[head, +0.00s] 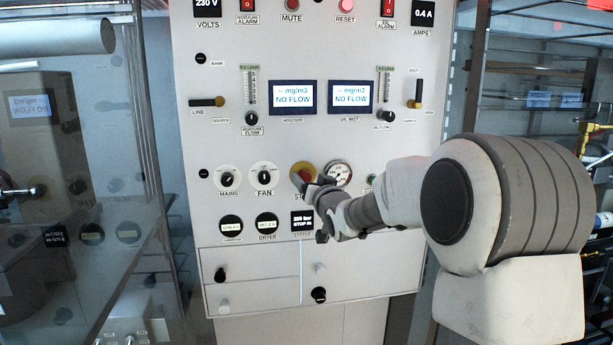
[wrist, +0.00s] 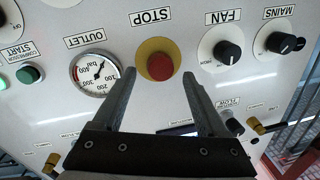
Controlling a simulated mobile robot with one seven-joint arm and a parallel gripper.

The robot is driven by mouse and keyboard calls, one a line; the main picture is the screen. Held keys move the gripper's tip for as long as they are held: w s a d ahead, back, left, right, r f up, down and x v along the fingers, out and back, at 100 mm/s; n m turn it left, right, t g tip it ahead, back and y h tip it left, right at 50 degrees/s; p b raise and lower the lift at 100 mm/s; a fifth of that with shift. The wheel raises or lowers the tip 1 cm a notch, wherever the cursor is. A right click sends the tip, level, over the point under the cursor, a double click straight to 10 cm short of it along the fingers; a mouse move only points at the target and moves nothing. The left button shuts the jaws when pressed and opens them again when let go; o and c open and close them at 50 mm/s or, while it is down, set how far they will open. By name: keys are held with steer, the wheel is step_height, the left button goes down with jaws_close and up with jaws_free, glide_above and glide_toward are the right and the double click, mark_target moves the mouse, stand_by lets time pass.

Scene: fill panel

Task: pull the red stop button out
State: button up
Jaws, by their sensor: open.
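The red stop button (wrist: 160,67) sits on a round yellow plate below the STOP label in the wrist view, which is turned upside down. In the head view the red stop button (head: 304,175) is partly hidden by my gripper (head: 302,183), which is at the panel front. In the wrist view my gripper (wrist: 158,78) is open, with one finger on each side of the button and a visible gap to it on both sides. Nothing is held. How far the fingertips stand from the panel is hard to tell.
The outlet gauge (wrist: 95,72) and green start button (wrist: 28,74) lie on one side of the stop button. The FAN knob (wrist: 228,52) and MAINS knob (wrist: 280,42) lie on the other. Two NO FLOW displays (head: 293,97) sit above on the white panel (head: 225,60).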

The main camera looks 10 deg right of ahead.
steer(key=shift+w, duration=0.65)
steer(key=shift+c, duration=0.2)
jaws_close()
stand_by(0.9)
